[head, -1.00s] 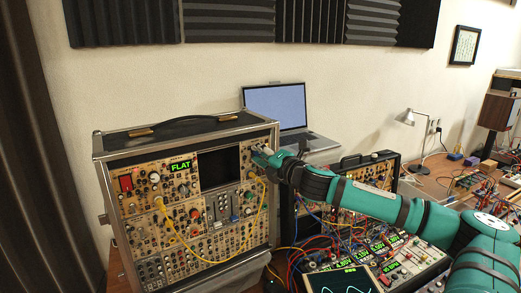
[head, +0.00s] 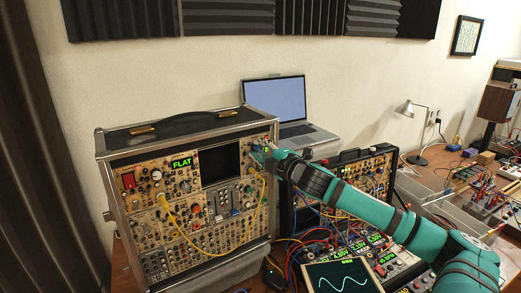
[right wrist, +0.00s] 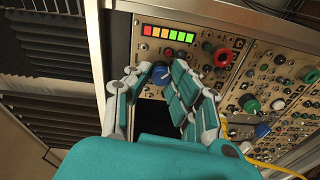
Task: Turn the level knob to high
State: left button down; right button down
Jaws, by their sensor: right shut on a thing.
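The tall synth case (head: 125,133) stands at the left in the head view, its panel full of knobs and a green "FLAT" display (head: 181,163). My right gripper (head: 262,153) is at the panel's upper right corner. My left gripper is not in view.
A yellow cable (head: 257,205) hangs from the panel near my right gripper. A second case (head: 352,158) with many cables stands to the right, with a scope screen (head: 340,279) in front. A laptop (head: 276,103) is behind. A red knob (right wrist: 222,57) is close beside the fingers.

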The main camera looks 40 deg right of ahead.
jog(key=shift+f, duration=0.1)
jog(key=c, duration=1.2)
grip_release()
jog(key=shift+s, duration=0.1)
jog(key=shift+s+a, duration=0.1)
jog(key=shift+s, duration=0.65)
jog(key=s, duration=0.3)
jog(key=s+a, duration=0.1)
jog(key=s, duration=0.6)
jog(key=shift+s+a+r, duration=0.15)
jog(key=shift+a+r, duration=0.05)
